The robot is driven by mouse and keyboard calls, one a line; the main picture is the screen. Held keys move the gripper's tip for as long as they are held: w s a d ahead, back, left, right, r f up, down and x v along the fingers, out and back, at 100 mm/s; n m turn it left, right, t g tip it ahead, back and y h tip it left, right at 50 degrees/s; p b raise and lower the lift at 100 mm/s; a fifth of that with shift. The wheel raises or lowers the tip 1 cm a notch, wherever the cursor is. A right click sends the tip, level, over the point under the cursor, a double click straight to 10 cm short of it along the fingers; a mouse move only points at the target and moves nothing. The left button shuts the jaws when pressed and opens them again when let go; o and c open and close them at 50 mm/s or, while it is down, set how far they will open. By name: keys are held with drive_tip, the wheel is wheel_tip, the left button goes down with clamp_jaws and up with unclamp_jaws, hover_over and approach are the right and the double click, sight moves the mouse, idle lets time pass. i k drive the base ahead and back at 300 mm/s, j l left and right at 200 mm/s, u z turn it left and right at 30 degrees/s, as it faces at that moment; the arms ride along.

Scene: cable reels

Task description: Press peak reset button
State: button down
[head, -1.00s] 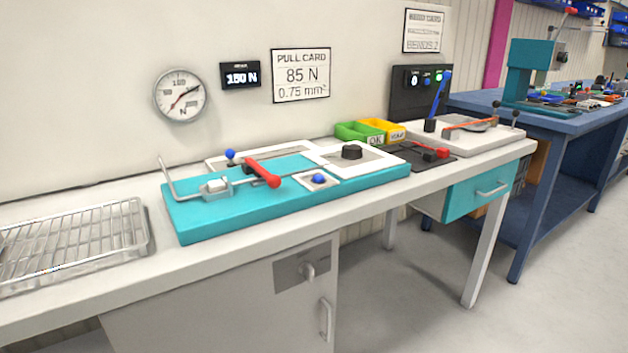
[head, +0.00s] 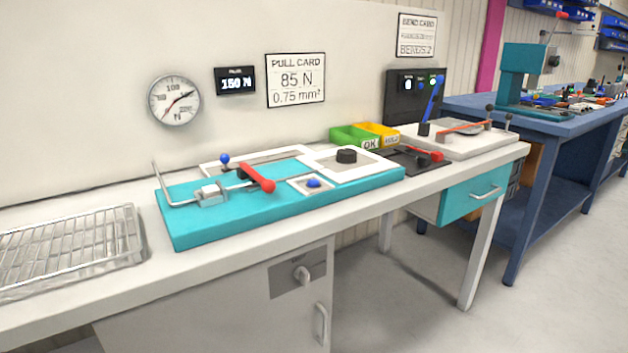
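A teal pull-test fixture (head: 195,231) lies on the white bench. A blue domed button (head: 313,183) sits on a small white plate (head: 301,190) near the fixture's front edge; I cannot read a label on it. A black knob (head: 346,156) stands on a larger white plate to its right. A red-handled lever (head: 258,178) and a blue ball-topped pin (head: 224,159) are to its left. The round dial gauge (head: 174,100) has a red and a black needle. The display (head: 235,81) beside it reads 150 N. My gripper is not in view.
A wire rack (head: 65,250) lies at the bench's left end. Green (head: 352,137) and yellow (head: 378,133) bins and a bending fixture (head: 462,139) stand to the right. A pull card (head: 295,80) reads 85 N, 0.75 mm². The floor in front at right is clear.

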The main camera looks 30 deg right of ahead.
sight(313, 183)
drive_tip(key=i+l+u, duration=0.2)
drive_tip(key=l, duration=0.85)
drive_tip(key=k+l+u, duration=0.15)
drive_tip(key=l, duration=0.85)
drive_tip(key=l+u, duration=0.2)
drive_tip(key=l, duration=0.85)
drive_tip(key=k+l+u, duration=0.2)
drive_tip(key=l, duration=0.85)
drive_tip(key=i, duration=0.1)
